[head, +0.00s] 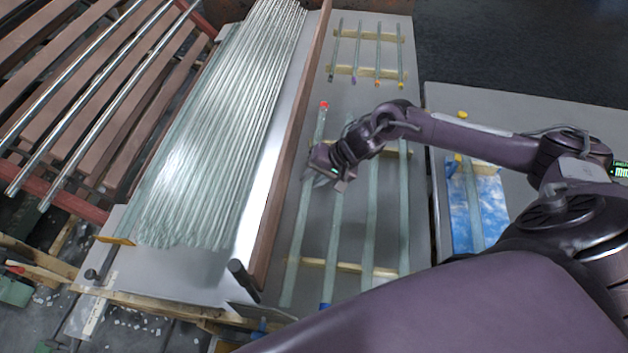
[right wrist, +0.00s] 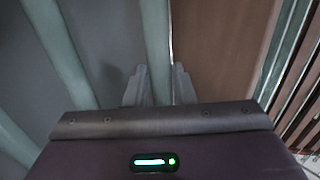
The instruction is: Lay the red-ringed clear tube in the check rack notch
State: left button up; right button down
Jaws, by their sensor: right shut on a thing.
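The red-ringed clear tube (head: 298,235) runs lengthwise along the left side of the grey table, its red end at the top in the head view. My right gripper (head: 317,177) is shut on it near the middle. In the right wrist view the tube (right wrist: 155,45) passes between the two fingers (right wrist: 160,88). Whether it touches its wooden bars or is slightly raised, I cannot tell. At the right, a wooden support (head: 484,169) stands over a blue sky-patterned panel (head: 489,212) with a yellow-ended tube; its notch is not clear. My left gripper is out of view.
Several more tubes (head: 371,220) lie on wooden bars (head: 385,268) beside the held one. Short tubes with coloured ends sit on a rack (head: 366,72) at the back. A brown rail (head: 287,155) and a tube stack (head: 225,125) stand left. My right arm covers the middle right.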

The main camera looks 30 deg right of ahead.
jog(key=shift+f, duration=0.9)
jog(key=shift+f, duration=0.6)
jog(key=c, duration=1.2)
grip_release()
jog(key=shift+c, duration=0.2)
jog(key=shift+r, duration=0.1)
jog(key=shift+r, duration=0.2)
jog(key=v, duration=1.2)
jog(key=shift+r, duration=0.35)
